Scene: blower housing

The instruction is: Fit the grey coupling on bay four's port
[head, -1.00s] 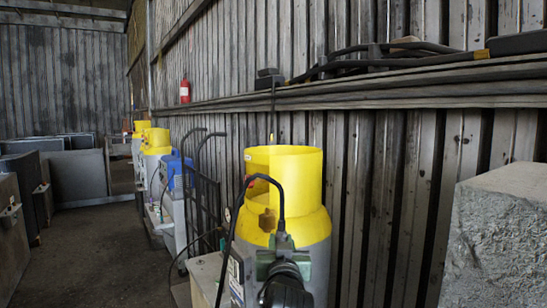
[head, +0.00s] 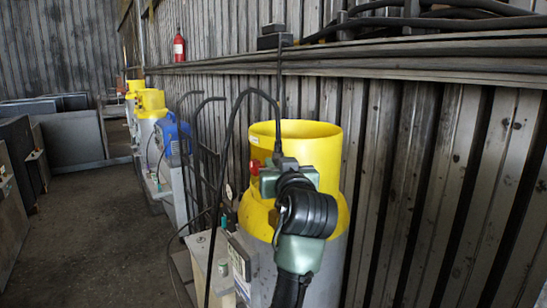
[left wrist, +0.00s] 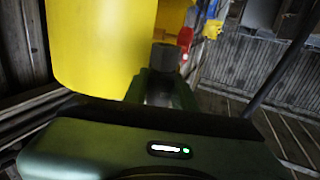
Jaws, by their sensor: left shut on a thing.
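My left gripper (head: 279,168) is raised in front of a cylinder with a yellow collar (head: 326,150), level with the collar's cut-out. It is shut on a dark grey piece (left wrist: 165,57), seemingly the grey coupling, which shows between the green fingers in the left wrist view. A black hose (head: 250,95) arches up and comes down to the gripper. A red knob (head: 255,166) shows just left of the gripper. The port is hidden behind the gripper and arm, and I cannot read any bay number. My right gripper is not in view.
A pale box (head: 209,262) stands at the cylinder's lower left. More yellow-topped cylinders (head: 151,101) and a blue unit (head: 173,137) line the wall further back. A wooden ledge (head: 400,63) runs along the ribbed wall. The floor (head: 95,230) at left is clear.

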